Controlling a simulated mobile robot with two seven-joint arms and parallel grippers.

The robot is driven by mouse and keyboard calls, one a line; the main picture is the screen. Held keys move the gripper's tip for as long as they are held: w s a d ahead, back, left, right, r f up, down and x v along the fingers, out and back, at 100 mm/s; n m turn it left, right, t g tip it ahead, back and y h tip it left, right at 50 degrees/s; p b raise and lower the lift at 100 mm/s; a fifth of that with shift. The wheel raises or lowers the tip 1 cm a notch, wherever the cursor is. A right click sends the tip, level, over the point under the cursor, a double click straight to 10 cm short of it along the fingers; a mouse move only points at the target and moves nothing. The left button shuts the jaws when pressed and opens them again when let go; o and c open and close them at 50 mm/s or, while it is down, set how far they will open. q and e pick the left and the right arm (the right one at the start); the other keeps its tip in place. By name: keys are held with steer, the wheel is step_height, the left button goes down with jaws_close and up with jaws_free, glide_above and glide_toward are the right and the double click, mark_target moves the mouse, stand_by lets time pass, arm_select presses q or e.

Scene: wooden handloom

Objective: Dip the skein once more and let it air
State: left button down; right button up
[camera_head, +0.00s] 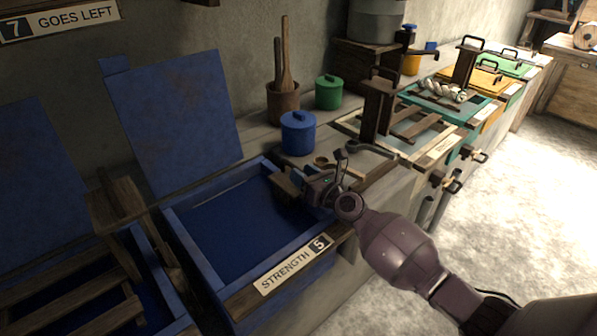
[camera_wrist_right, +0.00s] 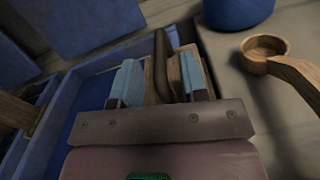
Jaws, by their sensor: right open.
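The blue vat (camera_head: 168,222) labelled STRENGTH 5 (camera_head: 292,266) holds dark blue liquid (camera_head: 245,225), and its lid (camera_head: 175,120) stands raised behind it. My right gripper (camera_head: 305,190) is at the vat's right rim, by a wooden block (camera_head: 287,187). In the right wrist view, the right gripper (camera_wrist_right: 160,78) is open, with its blue pads on either side of a dark upright handle (camera_wrist_right: 161,60); I cannot tell if they touch it. A pale twisted skein (camera_head: 443,90) lies at the teal vat (camera_head: 470,118), far from the gripper. My left gripper is not in view.
A blue lidded pot (camera_head: 298,132), a green pot (camera_head: 329,92) and a tub of wooden sticks (camera_head: 283,100) stand behind the vat. A wooden ladle (camera_wrist_right: 265,52) lies to the gripper's right. Another blue vat (camera_head: 150,262) with wooden slats is at left.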

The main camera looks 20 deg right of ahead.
steer(key=shift+x, duration=0.9)
steer(key=shift+c, duration=0.3)
jaws_close()
